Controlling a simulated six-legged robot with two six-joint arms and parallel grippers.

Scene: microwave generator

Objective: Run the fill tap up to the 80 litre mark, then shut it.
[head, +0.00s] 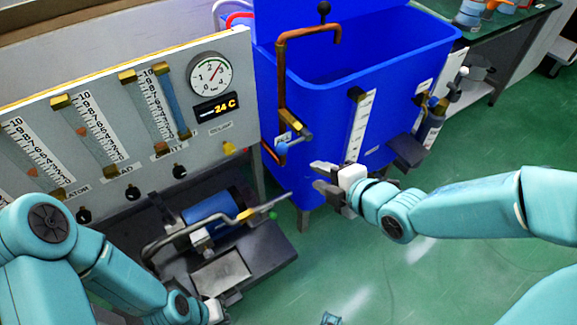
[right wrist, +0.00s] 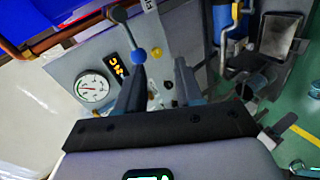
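The blue tank (head: 350,85) stands at the back centre. A copper pipe (head: 281,75) bends over its rim. Low on the pipe is the brass tap (head: 301,131), whose lever ends in a blue ball (head: 282,148). In the right wrist view the blue ball (right wrist: 138,55) shows ahead of the fingers. A white level scale (head: 361,125) runs down the tank front; its marks and the water level are too small to read. My right gripper (head: 318,176) is open and empty, right of the ball and apart from it.
A gauge panel (head: 120,105) with a round dial (head: 210,74) and a display reading 24 C stands left of the tap. Green floor is free at right.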

